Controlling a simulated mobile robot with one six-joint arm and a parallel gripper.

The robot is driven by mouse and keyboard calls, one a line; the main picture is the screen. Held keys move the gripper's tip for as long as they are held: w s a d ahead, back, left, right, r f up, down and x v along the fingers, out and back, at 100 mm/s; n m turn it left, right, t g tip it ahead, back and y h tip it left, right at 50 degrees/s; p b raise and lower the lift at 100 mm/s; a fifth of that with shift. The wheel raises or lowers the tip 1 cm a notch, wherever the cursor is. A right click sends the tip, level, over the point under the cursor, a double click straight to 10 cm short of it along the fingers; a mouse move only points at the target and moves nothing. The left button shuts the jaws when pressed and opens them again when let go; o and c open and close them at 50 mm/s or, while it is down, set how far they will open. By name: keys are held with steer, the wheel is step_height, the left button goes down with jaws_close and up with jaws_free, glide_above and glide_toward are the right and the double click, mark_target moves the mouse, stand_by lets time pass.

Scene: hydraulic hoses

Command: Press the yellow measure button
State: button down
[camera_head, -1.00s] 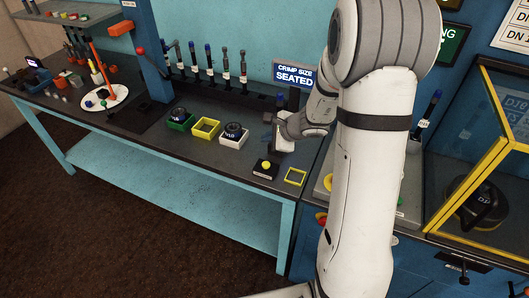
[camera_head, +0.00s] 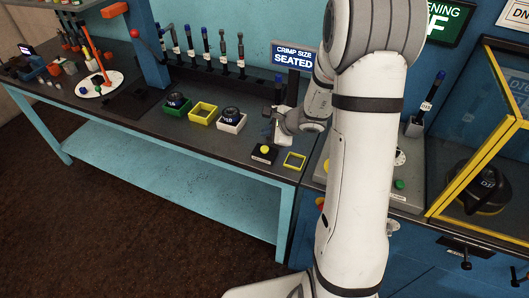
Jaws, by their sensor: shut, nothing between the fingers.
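The yellow measure button (camera_head: 265,149) is a small round yellow knob on a dark box near the front right edge of the dark bench. My gripper (camera_head: 268,124) is just behind and above the button, beside the upright measuring device (camera_head: 284,118) under the sign. The gripper is small and partly merged with the device in view, but its fingers look shut with nothing held. I see a gap between it and the button.
A yellow square frame (camera_head: 294,160) lies right of the button. Green (camera_head: 176,105), yellow (camera_head: 203,113) and white (camera_head: 231,121) trays stand to the left, the green and white ones holding dark round parts. Several upright tools line the back.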

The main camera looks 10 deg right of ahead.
mark_target(267, 150)
steer(key=shift+f+b, duration=1.7)
steer(key=shift+f, duration=0.35)
steer(key=shift+f, duration=0.15)
stand_by(0.3)
steer(key=shift+f+b, duration=0.3)
steer(key=shift+b, duration=0.4)
steer(key=shift+f+b, duration=0.4)
steer(key=shift+b, duration=0.2)
stand_by(0.5)
steer(key=shift+r+p, duration=0.5)
steer(key=shift+r, duration=0.35)
steer(key=shift+r+p, duration=1.8)
steer(key=shift+r, duration=0.75)
